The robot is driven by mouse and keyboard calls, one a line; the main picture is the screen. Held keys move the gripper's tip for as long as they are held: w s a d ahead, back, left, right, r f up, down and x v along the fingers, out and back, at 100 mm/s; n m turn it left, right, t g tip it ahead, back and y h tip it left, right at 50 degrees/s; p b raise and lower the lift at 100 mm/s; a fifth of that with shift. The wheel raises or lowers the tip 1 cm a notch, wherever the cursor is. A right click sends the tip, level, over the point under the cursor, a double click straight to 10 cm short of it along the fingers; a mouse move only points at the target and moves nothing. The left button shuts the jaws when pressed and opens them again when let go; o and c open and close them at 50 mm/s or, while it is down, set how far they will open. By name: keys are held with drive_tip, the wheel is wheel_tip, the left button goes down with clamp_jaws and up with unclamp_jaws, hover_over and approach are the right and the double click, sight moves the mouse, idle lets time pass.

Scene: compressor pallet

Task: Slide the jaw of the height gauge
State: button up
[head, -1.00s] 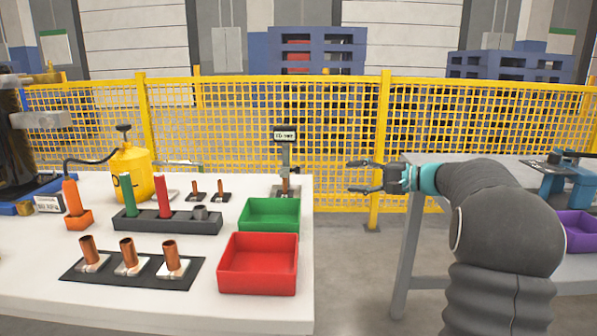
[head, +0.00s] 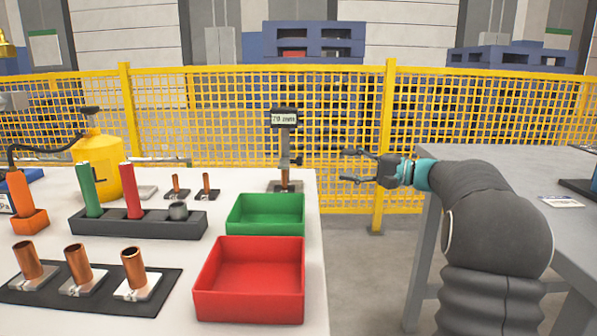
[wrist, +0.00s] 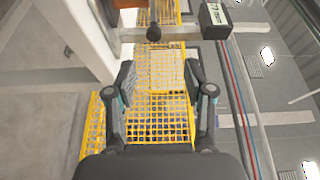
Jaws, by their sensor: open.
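The height gauge (head: 285,146) stands at the back right corner of the white table, with a display reading 70 mm on top of its column. Its jaw (head: 291,161) sits low on the column, just above a copper piece (head: 285,177) on the gauge's base. My gripper (head: 348,166) is open and empty, to the right of the gauge at about jaw height, with a gap between. In the wrist view my open gripper (wrist: 160,76) points towards the gauge, whose display (wrist: 215,20) and a dark round knob (wrist: 153,33) show near the top edge.
A green tray (head: 265,229) and a red tray (head: 205,287) stand on the table in front of the gauge. Copper tubes (head: 77,263) stand farther left. A yellow mesh fence (head: 388,120) runs behind. A grey table (head: 480,153) is at the right, with open floor between.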

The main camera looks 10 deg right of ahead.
sight(300, 161)
drive_tip(key=x, duration=0.9)
drive_tip(key=f+x, duration=0.1)
drive_tip(key=x, duration=0.4)
drive_tip(key=shift+w+d, duration=0.15)
drive_tip(key=shift+w, duration=0.15)
clamp_jaws()
